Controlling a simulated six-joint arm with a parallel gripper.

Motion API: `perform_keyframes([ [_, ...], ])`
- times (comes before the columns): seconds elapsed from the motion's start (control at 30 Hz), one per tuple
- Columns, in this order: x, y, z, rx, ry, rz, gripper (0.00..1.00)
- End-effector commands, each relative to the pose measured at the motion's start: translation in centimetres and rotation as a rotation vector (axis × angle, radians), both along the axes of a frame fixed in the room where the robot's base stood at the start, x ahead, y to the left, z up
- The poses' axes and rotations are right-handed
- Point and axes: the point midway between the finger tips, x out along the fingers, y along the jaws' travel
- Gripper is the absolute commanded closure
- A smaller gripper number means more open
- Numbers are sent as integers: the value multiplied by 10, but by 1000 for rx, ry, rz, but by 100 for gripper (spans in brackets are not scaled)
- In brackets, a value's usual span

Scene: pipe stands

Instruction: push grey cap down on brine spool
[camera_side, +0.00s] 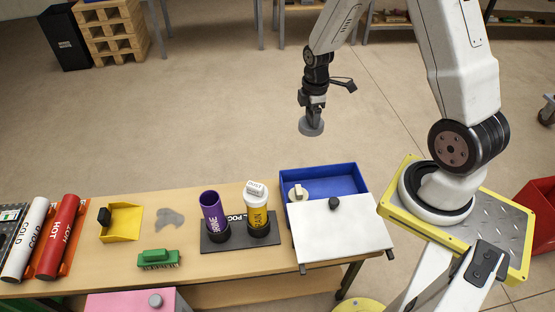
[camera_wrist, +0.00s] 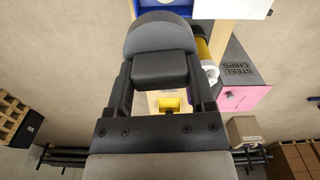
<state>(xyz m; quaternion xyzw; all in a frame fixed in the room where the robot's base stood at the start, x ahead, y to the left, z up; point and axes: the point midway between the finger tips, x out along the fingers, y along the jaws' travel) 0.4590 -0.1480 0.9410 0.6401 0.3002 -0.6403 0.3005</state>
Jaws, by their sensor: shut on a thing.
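The grey cap (camera_side: 311,127) hangs level under my gripper (camera_side: 314,112), high in the air beyond the bench's far edge. In the wrist view my gripper (camera_wrist: 163,85) is shut on the block-shaped grip of the grey cap (camera_wrist: 160,36). The brine spool (camera_side: 213,212) is a purple tube, upright with an open top, in the left seat of a dark stand (camera_side: 235,242). It is well below and left of my gripper. The cap and the spool are apart.
A yellow drain spool (camera_side: 258,217) with a white cap (camera_side: 255,189) stands beside the brine spool. A green brush (camera_side: 158,258), yellow dustpan (camera_side: 121,223) and red and white pipes lie left.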

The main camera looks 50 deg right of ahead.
Motion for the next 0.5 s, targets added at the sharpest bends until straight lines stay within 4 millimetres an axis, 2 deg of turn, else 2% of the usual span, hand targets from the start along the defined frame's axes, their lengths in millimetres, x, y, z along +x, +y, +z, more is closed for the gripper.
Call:
perform_keyframes([
  [0.27,55,58,-1,0,0,110,100],
  [0.5,94,120,-1,0,-1,201,100],
])
